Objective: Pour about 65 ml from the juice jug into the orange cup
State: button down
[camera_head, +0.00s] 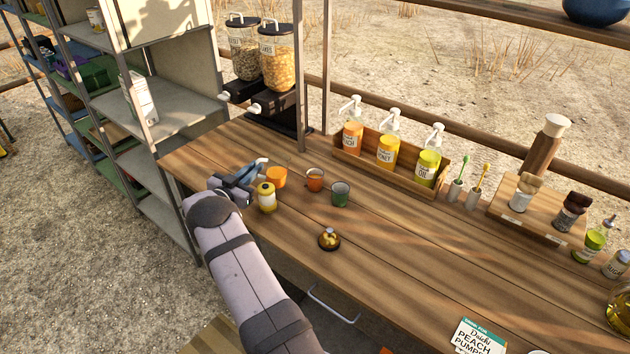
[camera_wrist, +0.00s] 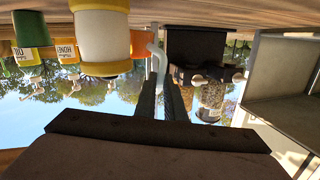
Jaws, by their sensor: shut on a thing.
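The juice jug (camera_head: 277,178) is orange and stands at the left part of the wooden table. My gripper (camera_head: 250,174) is at its left side, shut on its pale handle. In the wrist view the shut fingers (camera_wrist: 160,95) meet the pale curved handle (camera_wrist: 154,52); the jug's orange body (camera_wrist: 138,46) is mostly hidden behind a yellow-and-white jar (camera_wrist: 101,38). The orange cup (camera_head: 315,182) stands upright just right of the jug, apart from it. Its contents cannot be made out.
The yellow jar (camera_head: 266,198) stands close in front of the jug. A green cup (camera_head: 340,195) is right of the orange cup. A small brass-coloured object (camera_head: 329,239) lies nearer. A pump-bottle rack (camera_head: 392,161) and cereal dispensers (camera_head: 277,70) stand behind. The table's middle is clear.

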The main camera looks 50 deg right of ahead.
jog(key=shift+w+a+f+n+h+b, duration=0.15)
jog(key=shift+f+n+h+b, duration=0.1)
jog(key=shift+f+b, duration=0.35)
jog(key=shift+w+a+f+n+h+b, duration=0.1)
jog(key=shift+a+f+n+h+b, duration=0.1)
jog(key=shift+f+b, duration=0.35)
jog(key=shift+w+a+f+n+h+b, duration=0.15)
jog(key=shift+f+n+b, duration=0.15)
jog(key=shift+b, duration=0.45)
jog(key=shift+r, duration=0.1)
